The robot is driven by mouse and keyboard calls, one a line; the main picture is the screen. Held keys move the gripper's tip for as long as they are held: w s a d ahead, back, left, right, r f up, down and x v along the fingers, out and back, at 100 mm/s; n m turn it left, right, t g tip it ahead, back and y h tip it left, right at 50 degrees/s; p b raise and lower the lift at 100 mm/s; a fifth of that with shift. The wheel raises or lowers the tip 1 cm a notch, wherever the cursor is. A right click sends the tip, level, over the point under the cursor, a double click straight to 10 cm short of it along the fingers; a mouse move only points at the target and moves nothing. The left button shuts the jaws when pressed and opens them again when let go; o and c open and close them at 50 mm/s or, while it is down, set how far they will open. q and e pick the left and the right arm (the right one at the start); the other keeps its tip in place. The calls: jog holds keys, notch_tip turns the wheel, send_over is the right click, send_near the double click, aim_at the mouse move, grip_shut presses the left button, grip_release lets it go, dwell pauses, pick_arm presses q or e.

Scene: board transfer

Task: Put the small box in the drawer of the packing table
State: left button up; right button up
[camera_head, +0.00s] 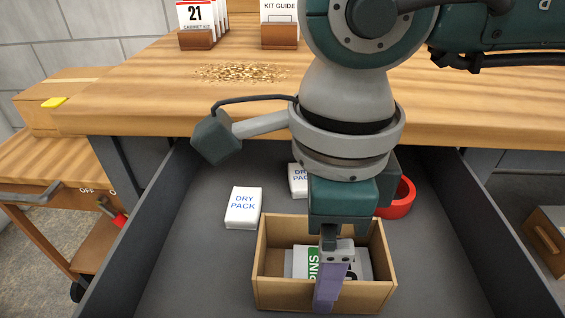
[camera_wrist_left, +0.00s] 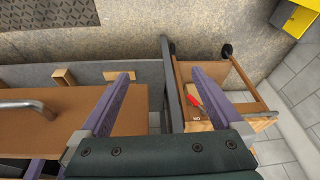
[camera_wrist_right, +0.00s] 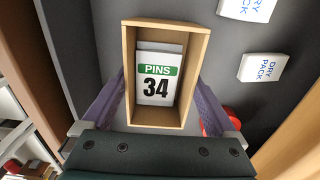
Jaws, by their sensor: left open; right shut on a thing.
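The small box (camera_head: 283,295) is an open-topped tan box with cards inside; the front one reads "PINS 34" in the right wrist view. My right gripper (camera_head: 329,290) is shut on the box (camera_wrist_right: 130,50), one purple finger against each side. The box is inside the outline of the open grey drawer (camera_head: 195,270) of the packing table (camera_head: 460,90), near its front in the head view. I cannot tell whether its bottom touches the drawer floor. My left gripper (camera_wrist_left: 160,73) is open and empty, seen only in its wrist view, above the floor area.
Two white dry packs (camera_head: 243,208) (camera_head: 298,181) and a red ring-shaped thing (camera_head: 402,200) lie deeper in the drawer. A wooden cart (camera_head: 50,165) stands left of the table. Card holders (camera_head: 197,38) stand on the tabletop. The drawer's left front floor is clear.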

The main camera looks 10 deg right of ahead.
jog(key=shift+f, duration=0.1)
jog(key=shift+f, duration=0.2)
jog(key=o, duration=1)
jog(key=shift+r, duration=0.1)
jog(key=shift+r, duration=0.3)
jog(key=shift+r+p, duration=0.85)
jog(key=shift+r, duration=5)
